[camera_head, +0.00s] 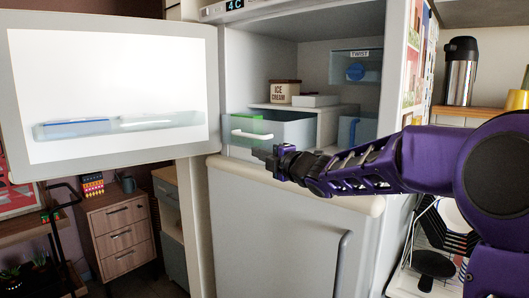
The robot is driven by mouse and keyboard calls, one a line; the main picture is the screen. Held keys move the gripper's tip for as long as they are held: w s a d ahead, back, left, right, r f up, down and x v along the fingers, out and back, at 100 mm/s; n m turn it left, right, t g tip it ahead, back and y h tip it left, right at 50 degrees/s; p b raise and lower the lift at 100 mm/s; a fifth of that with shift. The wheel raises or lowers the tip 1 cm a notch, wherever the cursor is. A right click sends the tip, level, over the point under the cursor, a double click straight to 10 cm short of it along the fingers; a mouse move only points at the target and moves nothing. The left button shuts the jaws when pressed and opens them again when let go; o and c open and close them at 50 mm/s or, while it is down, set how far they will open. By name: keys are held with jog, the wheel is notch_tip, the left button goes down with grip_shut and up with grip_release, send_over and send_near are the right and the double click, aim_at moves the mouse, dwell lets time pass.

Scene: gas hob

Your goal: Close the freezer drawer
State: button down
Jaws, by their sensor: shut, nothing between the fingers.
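The freezer drawer (285,131) is a pale translucent drawer with a white handle (251,135) on its front. It sticks out of the open freezer compartment (262,62) at the lower left. A green item (247,116) shows inside it. My gripper (262,154) is shut and empty. It appears just below and in front of the drawer, under the handle. I cannot tell whether it touches the drawer. My purple arm (400,160) reaches in from the right and hides part of the compartment's lower edge.
The freezer door (110,160) stands wide open at the left. An ice cream tub (285,92) stands on a shelf behind the drawer. A blue container (355,130) is at the right inside. The closed lower fridge door (280,240) is below. A wooden cabinet (125,235) stands at the left.

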jog(key=shift+w+d, duration=0.65)
jog(key=shift+w, duration=0.15)
